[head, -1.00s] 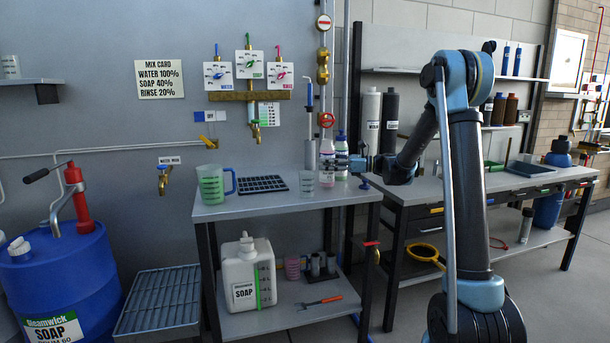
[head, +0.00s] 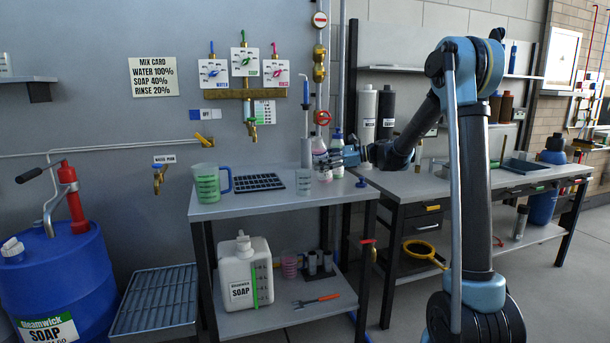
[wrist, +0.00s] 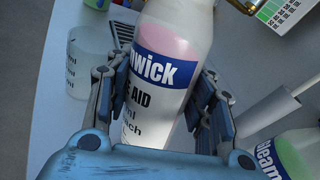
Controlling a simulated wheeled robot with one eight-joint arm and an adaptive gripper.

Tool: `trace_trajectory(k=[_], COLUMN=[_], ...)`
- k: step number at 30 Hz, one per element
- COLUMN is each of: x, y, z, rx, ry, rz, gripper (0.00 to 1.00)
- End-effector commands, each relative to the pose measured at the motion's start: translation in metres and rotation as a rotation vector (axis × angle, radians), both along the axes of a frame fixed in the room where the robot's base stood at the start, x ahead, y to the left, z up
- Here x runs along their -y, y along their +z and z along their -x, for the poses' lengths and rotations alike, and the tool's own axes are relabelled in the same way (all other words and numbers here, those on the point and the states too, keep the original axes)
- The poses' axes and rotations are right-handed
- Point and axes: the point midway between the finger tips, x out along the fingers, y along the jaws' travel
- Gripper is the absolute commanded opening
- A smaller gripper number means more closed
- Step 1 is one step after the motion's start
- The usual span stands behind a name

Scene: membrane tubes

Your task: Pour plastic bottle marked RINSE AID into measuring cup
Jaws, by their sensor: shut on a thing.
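The plastic bottle marked RINSE AID (head: 319,158) is white and pink with a blue label band. It stands about upright at the back right of the near bench; I cannot tell whether its base touches the top. My gripper (head: 337,160) reaches it from the right and is shut on it. In the wrist view the bottle (wrist: 167,70) sits between both fingers of my gripper (wrist: 165,105), its top out of frame. The clear measuring cup (head: 303,182) stands on the bench left of the bottle; it also shows in the wrist view (wrist: 88,52), apart from the gripper and seemingly empty.
A grey upright tube (head: 306,152) stands behind the cup.

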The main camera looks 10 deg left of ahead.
Motion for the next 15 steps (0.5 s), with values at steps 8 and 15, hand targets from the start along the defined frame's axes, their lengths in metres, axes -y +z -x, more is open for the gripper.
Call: trace_trajectory(k=[8,15], x=[-0.002,-0.005], y=[-0.001,0.010], z=[0.004,0.010], rx=[0.157,0.292], ry=[0.000,0.001], rz=[0.088,0.165], gripper=[0.12,0.12])
